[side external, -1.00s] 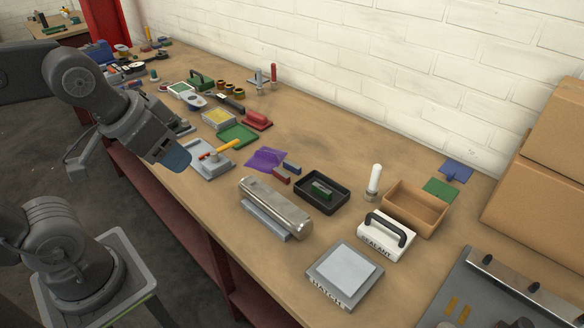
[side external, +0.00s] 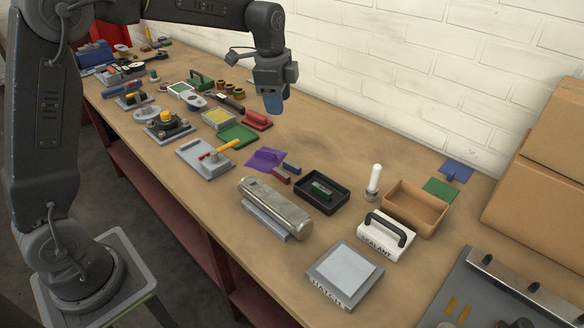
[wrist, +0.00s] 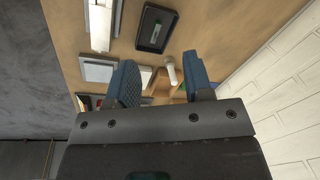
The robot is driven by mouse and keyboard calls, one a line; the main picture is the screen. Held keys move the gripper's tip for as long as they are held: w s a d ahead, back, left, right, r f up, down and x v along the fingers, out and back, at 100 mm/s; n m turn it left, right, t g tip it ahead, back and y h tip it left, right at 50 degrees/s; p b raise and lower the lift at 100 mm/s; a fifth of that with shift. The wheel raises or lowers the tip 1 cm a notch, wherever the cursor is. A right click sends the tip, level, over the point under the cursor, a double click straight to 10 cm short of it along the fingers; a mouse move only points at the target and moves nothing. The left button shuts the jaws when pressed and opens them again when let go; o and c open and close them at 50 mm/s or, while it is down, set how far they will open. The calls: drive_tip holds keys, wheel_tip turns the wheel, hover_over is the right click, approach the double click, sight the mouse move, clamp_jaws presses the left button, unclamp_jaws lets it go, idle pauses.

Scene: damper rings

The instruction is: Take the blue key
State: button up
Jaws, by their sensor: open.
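The blue key (side external: 292,168) looks like a small dark blue block lying on the bench, just right of the purple piece (side external: 265,159) and behind a similar red block (side external: 281,177). My gripper (side external: 274,108) has blue fingers pointing down and hangs above the bench toward the wall side, behind and clear of the blue key. In the wrist view the two fingers (wrist: 161,72) stand apart with nothing seen held between them. I cannot make out the blue key in the wrist view.
A black tray (side external: 302,204) with a green block (side external: 321,190) stands right of the blue key; the tray also shows in the wrist view (wrist: 142,39). A metal cylinder (side external: 274,207) lies in front. Bare bench lies behind the key.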

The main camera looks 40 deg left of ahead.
drive_tip(key=w+a+f+m+g, duration=0.25)
drive_tip(key=w+f+m, duration=0.25)
drive_tip(key=w+f, duration=0.45)
hover_over(292, 164)
drive_tip(key=shift+t, duration=0.45)
drive_tip(key=f, duration=0.9)
drive_tip(key=shift+w+d+f, duration=0.2)
drive_tip(key=shift+f, duration=0.1)
drive_tip(key=shift+s+a+f, duration=0.1)
drive_tip(key=shift+s+f, duration=0.05)
drive_tip(key=shift+f, duration=1.3)
drive_tip(key=shift+s+a+f, duration=0.1)
drive_tip(key=shift+f, duration=1.3)
drive_tip(key=shift+c, duration=0.3)
clamp_jaws()
